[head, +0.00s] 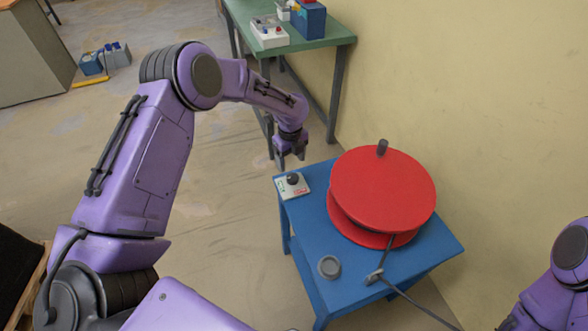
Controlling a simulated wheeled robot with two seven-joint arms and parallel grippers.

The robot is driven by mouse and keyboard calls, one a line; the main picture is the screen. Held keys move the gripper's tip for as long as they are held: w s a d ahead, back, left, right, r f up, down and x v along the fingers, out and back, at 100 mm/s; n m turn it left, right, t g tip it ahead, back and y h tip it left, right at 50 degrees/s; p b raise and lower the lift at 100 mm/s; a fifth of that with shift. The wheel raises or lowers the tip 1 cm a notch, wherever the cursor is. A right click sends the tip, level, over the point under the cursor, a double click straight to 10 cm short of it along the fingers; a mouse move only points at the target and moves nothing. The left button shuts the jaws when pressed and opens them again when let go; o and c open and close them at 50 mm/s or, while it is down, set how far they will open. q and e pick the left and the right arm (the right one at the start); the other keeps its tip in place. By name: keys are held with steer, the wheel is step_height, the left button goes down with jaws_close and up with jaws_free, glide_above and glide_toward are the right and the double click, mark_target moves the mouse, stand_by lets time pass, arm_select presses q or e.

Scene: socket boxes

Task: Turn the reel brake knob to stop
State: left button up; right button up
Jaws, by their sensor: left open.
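The reel brake knob (292,179) is a small dark knob on a white plate (300,189) with coloured marks, at the left back corner of the blue table (300,238). Its exact pointing direction is too small to tell. A red reel (382,190) with a dark crank handle (382,147) stands on the table to the right of the knob. My left gripper (291,164) is open and empty, pointing down just above and behind the knob, seemingly apart from it. My right arm shows at the lower right edge, but its gripper is out of view.
A grey round cup-like piece (329,267) sits on the table's front left part. A dark cable runs from the reel through a small grey guide (374,276) at the front edge. A green table (320,32) with boxes stands behind, near the yellow wall (480,90).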

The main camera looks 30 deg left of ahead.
mark_target(292, 176)
arm_select(q)
steer(key=f, duration=0.6)
steer(key=shift+w+d+f+p, duration=0.2)
steer(key=shift+d+f+p, duration=0.1)
steer(key=shift+f+p, duration=0.1)
steer(key=shift+s+a+f, duration=0.1)
steer(key=shift+f, duration=0.25)
steer(key=c, duration=1.1)
